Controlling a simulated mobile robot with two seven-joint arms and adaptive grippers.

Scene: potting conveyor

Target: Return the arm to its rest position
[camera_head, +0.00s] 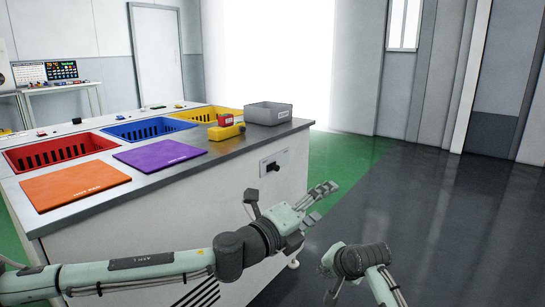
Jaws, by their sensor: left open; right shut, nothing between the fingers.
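My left arm comes in from the left, and its gripper (325,191) is open and empty in front of the counter's right end. My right gripper (327,262) is lower, near the bottom middle, pointing left from my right wrist. It is seen small and partly hidden, and it is shut with nothing held. Both grippers are apart from the things on the counter.
The dark floor (440,220) at right is clear.

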